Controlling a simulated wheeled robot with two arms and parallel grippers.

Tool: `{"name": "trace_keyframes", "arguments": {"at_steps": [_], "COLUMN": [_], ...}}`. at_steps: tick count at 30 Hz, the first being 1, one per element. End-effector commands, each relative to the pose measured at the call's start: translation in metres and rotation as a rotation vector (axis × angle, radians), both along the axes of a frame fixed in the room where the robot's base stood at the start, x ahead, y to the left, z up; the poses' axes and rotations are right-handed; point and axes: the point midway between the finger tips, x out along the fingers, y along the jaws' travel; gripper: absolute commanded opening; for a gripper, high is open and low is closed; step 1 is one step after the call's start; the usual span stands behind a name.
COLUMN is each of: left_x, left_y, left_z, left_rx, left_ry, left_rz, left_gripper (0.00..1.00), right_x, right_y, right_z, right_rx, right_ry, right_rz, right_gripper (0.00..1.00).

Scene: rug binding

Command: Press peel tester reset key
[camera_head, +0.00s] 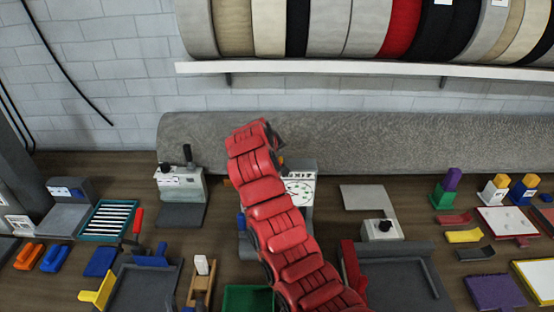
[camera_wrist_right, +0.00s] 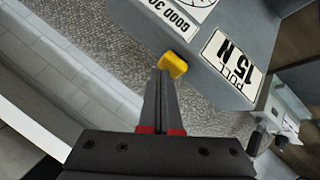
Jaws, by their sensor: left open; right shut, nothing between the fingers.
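The peel tester is a grey box with a round white dial (camera_head: 300,190), behind my red right arm in the head view. The right wrist view shows its grey side (camera_wrist_right: 235,25), upside down, with "PULL 15 N" and "GOOD 30" labels. A small yellow key (camera_wrist_right: 174,62) sticks out from its edge. My right gripper (camera_wrist_right: 162,74) is shut and empty, its fingertips right at the yellow key; I cannot tell whether they touch. In the head view the arm hides the fingertips and much of the tester. My left gripper is not in view.
A long grey roll (camera_head: 400,140) lies behind the tester, under a shelf (camera_head: 420,69) of binding rolls. A grey device with a black lever (camera_head: 182,183) stands to the left. A white box with a black knob (camera_head: 382,230) stands to the right. Trays and blocks crowd the bench.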

Motion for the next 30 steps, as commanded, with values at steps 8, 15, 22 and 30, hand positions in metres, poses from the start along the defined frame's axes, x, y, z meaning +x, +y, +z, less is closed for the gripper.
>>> {"name": "trace_keyframes", "arguments": {"at_steps": [8,15,22,30], "left_x": [0.000,0.000,0.000,0.000], "left_y": [0.000,0.000,0.000,0.000], "left_z": [-0.003,-0.004,-0.004,-0.008], "left_rx": [0.000,0.000,0.000,0.000], "left_ry": [0.000,0.000,0.000,0.000], "left_rz": [0.000,0.000,0.000,0.000], "left_gripper": [0.50,0.50,0.50,0.50], "right_x": [0.000,0.000,0.000,0.000], "right_y": [0.000,0.000,0.000,0.000], "right_z": [-0.005,-0.006,-0.005,0.008], "right_rx": [0.000,0.000,0.000,0.000], "right_ry": [0.002,0.002,0.002,-0.001], "right_rz": [-0.001,0.000,0.000,0.001], "right_gripper": [0.00,0.00,0.00,0.00]}}
